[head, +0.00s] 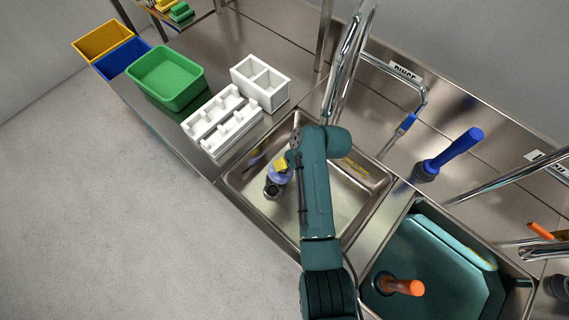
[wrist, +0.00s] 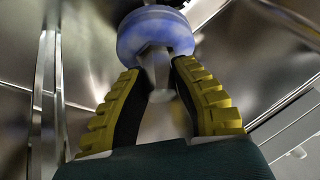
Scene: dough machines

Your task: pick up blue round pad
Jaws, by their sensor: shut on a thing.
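The blue round pad (wrist: 152,35) shows in the wrist view with a grey stem between the yellow-tipped fingers of my gripper (wrist: 156,72). My gripper is shut on that stem, with the pad just beyond the fingertips. In the head view the pad (head: 279,180) is small and partly hidden below my gripper (head: 281,166), inside the left sink basin (head: 236,180). A dark round drain (head: 271,191) lies close to it. I cannot tell whether the pad touches the basin floor.
White divided holders (head: 222,122) and a green bin (head: 166,78) stand on the counter to the left. A tall faucet (head: 343,70) rises behind the basin. A blue-handled brush (head: 454,152) stands at the right. The right basin holds a teal board (head: 445,262) and an orange-handled tool (head: 403,287).

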